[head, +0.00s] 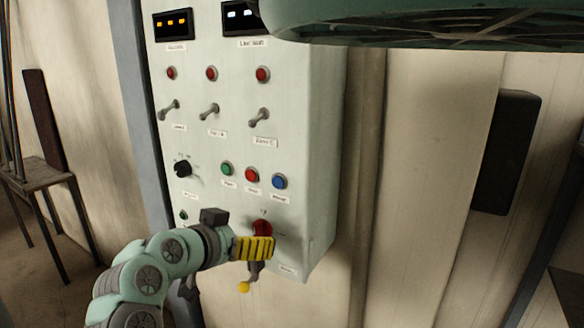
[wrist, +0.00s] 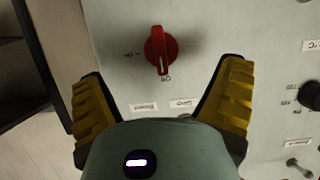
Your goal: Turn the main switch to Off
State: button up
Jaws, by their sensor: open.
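The main switch is a red rotary knob (head: 262,227) low on the pale green control panel (head: 316,150). In the head view my gripper's upper finger covers its lower part. In the wrist view the whole red knob (wrist: 160,50) shows, its ridge upright in the picture. One small label lies to its left and another just below the ridge; both are too small to read surely. My gripper (head: 257,264) is open and empty in front of the panel. In the wrist view its yellow fingers (wrist: 162,75) are spread, one on each side below the knob, apart from it.
Above the knob are green (head: 227,168), red (head: 251,174) and blue (head: 279,181) buttons and a black dial (head: 183,169). Higher up are several toggle levers (head: 260,117), red lamps and two displays (head: 173,23). A stand (head: 38,178) is at far left.

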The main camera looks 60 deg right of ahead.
jog(key=w+r+p+v, duration=0.1)
jog(key=p+v, duration=1)
jog(key=v, duration=0.1)
jog(key=w+a+r+n+t+y, duration=0.1)
jog(key=w+a+n+t+y, duration=0.1)
jog(key=w+a+n+t, duration=0.4)
jog(key=w+a+r+n+t+y, duration=0.1)
jog(key=w+a+n+t+y, duration=0.1)
jog(key=w+a+n+t, duration=0.4)
jog(key=shift+w+r+t+y+p, duration=0.3)
jog(key=shift+w+t, duration=0.7)
jog(key=shift+w, duration=1.8)
jog(key=shift+a+f, duration=0.1)
jog(key=shift+a, duration=0.05)
